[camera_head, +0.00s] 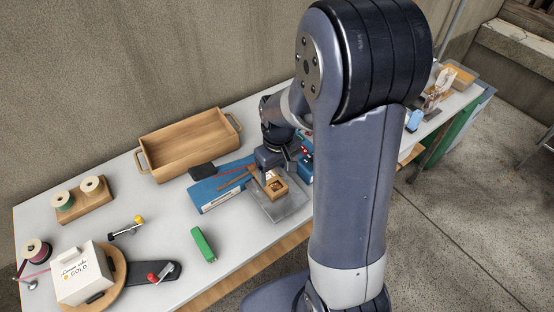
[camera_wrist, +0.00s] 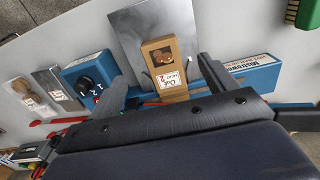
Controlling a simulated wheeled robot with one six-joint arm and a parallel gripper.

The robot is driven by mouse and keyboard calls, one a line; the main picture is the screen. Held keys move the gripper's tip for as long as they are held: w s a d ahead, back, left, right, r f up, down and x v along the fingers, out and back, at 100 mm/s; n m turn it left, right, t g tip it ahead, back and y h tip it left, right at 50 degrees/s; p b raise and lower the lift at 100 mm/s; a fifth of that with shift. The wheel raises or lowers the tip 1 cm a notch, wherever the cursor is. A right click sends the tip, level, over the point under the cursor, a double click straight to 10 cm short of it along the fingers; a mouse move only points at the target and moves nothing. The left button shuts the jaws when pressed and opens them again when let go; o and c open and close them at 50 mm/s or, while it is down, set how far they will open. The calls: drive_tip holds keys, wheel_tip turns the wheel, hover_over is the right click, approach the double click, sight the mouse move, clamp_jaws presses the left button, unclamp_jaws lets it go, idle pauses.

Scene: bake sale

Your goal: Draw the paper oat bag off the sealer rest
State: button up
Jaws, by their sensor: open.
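The paper oat bag (camera_wrist: 163,62) is brown, with a window and a label reading "Oat". It lies on the grey metal sealer rest (camera_wrist: 130,32); in the head view the bag (camera_head: 277,188) is on the same plate (camera_head: 291,208). The blue sealer body with dials (camera_wrist: 92,72) is beside the rest. My gripper (camera_wrist: 156,62) is open in the wrist view, with one finger on each side of the bag's near end. No finger clearly touches it. In the head view my gripper (camera_head: 272,158) is just behind the bag and partly hidden by my arm.
A blue box (camera_wrist: 252,72) lies close beside the right finger. Clear packs (camera_wrist: 28,96) lie at the left of the wrist view. Bare table surrounds the stapler.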

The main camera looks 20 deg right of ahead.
sight(278, 188)
wheel_tip(278, 188, down, 8)
drive_tip(key=shift+r, duration=0.25)
drive_tip(key=shift+c, duration=0.2)
drive_tip(key=c, duration=0.8)
drive_tip(key=shift+s+d+r, duration=0.1)
drive_tip(key=shift+s+d, duration=0.2)
drive_tip(key=shift+s, duration=0.65)
drive_tip(key=shift+s+d, duration=0.35)
drive_tip(key=shift+s, duration=0.55)
drive_tip(key=shift+s+d+r, duration=0.1)
drive_tip(key=shift+s+d, duration=0.2)
drive_tip(key=shift+s, duration=0.65)
drive_tip(key=o, duration=0.8)
